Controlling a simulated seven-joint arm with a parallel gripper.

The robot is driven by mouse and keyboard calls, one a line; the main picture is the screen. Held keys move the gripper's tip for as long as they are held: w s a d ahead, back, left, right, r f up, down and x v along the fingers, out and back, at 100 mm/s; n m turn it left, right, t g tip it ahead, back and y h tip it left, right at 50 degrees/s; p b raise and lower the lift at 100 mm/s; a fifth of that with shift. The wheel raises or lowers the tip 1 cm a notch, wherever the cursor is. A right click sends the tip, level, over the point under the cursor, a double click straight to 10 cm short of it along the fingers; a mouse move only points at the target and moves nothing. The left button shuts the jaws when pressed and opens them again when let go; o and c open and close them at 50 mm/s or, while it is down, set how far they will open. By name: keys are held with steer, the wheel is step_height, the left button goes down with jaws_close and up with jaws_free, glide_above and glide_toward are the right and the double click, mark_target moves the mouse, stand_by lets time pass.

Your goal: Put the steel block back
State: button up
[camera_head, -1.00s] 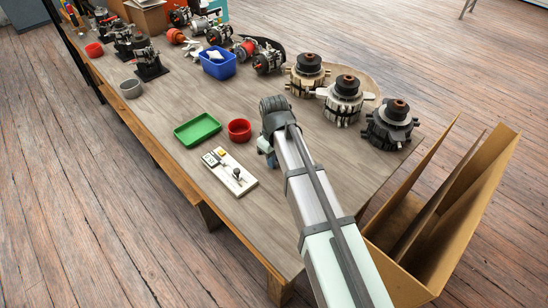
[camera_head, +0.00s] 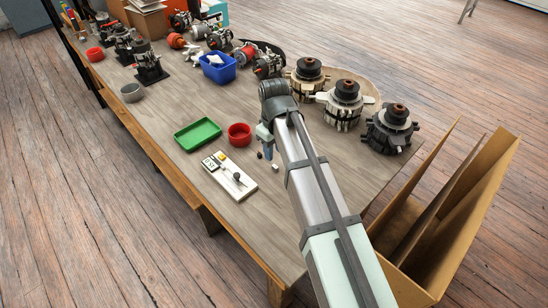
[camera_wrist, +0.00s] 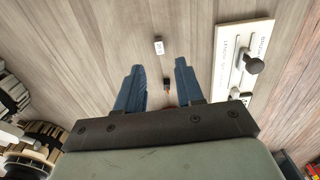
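A small pale grey block (camera_head: 275,167) with dark marks on its face lies on the workbench; it looks like the steel block. It also shows in the wrist view (camera_wrist: 158,47), just beyond my fingertips. A small dark block with a copper-brown part (camera_head: 260,155) lies near it; in the wrist view this dark block (camera_wrist: 167,83) shows between my fingers, nearer the palm. My gripper (camera_wrist: 158,66) has blue fingers spread apart with nothing held. In the head view my gripper (camera_head: 268,150) points down above the bench beside the two blocks.
A white board with a display and black knob (camera_head: 230,176) lies close by, also in the wrist view (camera_wrist: 240,62). A green tray (camera_head: 197,134) and a red bowl (camera_head: 239,134) are near. Alternator parts (camera_head: 344,103) stand behind; cardboard (camera_head: 470,200) stands beyond the bench's right edge.

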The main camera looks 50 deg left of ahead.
mark_target(274, 165)
step_height(274, 165, up, 6)
stand_by(0.4)
steer(key=shift+o, duration=0.6)
steer(key=o, duration=0.6)
steer(key=a+r, duration=0.4)
steer(key=a, duration=0.2)
steer(key=shift+a+r, duration=0.3)
steer(key=shift+a, duration=0.05)
steer(key=shift+o, duration=0.8)
steer(key=shift+a, duration=0.25)
steer(key=o, duration=0.3)
step_height(274, 165, down, 10)
steer(key=shift+d+r, duration=0.1)
steer(key=shift+r, duration=0.15)
steer(key=shift+r, duration=0.15)
step_height(274, 165, up, 10)
